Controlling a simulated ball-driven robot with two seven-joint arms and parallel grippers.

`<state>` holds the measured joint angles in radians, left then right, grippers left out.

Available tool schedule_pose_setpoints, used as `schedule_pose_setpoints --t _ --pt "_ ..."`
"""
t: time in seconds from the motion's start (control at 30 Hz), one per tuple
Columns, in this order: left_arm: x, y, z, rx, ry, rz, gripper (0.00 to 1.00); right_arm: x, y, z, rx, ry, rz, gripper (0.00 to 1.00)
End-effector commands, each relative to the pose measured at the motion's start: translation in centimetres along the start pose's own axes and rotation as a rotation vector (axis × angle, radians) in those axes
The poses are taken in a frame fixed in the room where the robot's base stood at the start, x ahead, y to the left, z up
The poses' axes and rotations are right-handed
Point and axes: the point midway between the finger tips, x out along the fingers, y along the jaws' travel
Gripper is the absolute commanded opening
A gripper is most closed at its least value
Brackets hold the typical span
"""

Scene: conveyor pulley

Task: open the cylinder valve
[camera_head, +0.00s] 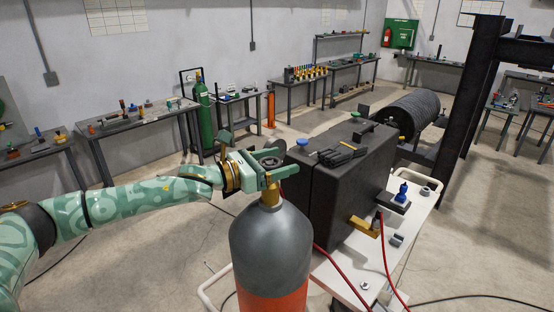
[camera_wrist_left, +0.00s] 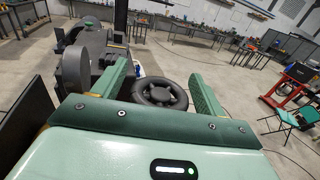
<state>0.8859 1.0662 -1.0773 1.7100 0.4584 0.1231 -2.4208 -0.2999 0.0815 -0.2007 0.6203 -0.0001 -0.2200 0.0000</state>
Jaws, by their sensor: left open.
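A gas cylinder (camera_head: 270,245) with a grey shoulder and orange-red body stands upright at the front centre of the head view. Its dark round valve handwheel (camera_wrist_left: 160,93) shows clearly in the left wrist view. My left gripper (camera_head: 277,160) is at the top of the cylinder in the head view. In the left wrist view, the open left gripper (camera_wrist_left: 161,78) has one green finger on each side of the handwheel, with visible gaps. The brass valve neck (camera_head: 270,193) shows below the gripper. The handwheel is partly hidden by the fingers in the head view. My right gripper is not in view.
A large dark case (camera_head: 345,185) stands close right of the cylinder on a white-topped cart (camera_head: 412,222). Red hoses (camera_head: 384,255) run beside the cylinder. A green cylinder (camera_head: 203,115) and workbenches stand along the back wall. The floor at left is mostly clear.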

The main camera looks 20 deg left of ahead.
Motion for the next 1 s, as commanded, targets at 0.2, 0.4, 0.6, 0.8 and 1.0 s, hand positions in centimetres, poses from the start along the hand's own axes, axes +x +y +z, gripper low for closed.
schedule_pose_setpoints --t 0.2,0.4,0.6,0.8,1.0 --pt "0.0 0.0 0.0 -0.001 0.000 0.000 0.33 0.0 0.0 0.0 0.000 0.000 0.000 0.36" --pt "-0.1 0.0 0.0 -0.001 0.000 0.002 0.27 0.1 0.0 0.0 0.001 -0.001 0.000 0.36" --pt "-0.1 0.0 -0.2 -0.003 -0.001 0.034 0.27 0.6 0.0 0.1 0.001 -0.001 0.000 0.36" --pt "-0.1 0.1 -0.3 -0.003 -0.003 0.126 0.27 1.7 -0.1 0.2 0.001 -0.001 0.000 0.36" --pt "-0.1 0.4 -0.1 -0.003 -0.005 0.287 0.27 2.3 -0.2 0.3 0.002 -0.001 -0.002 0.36"
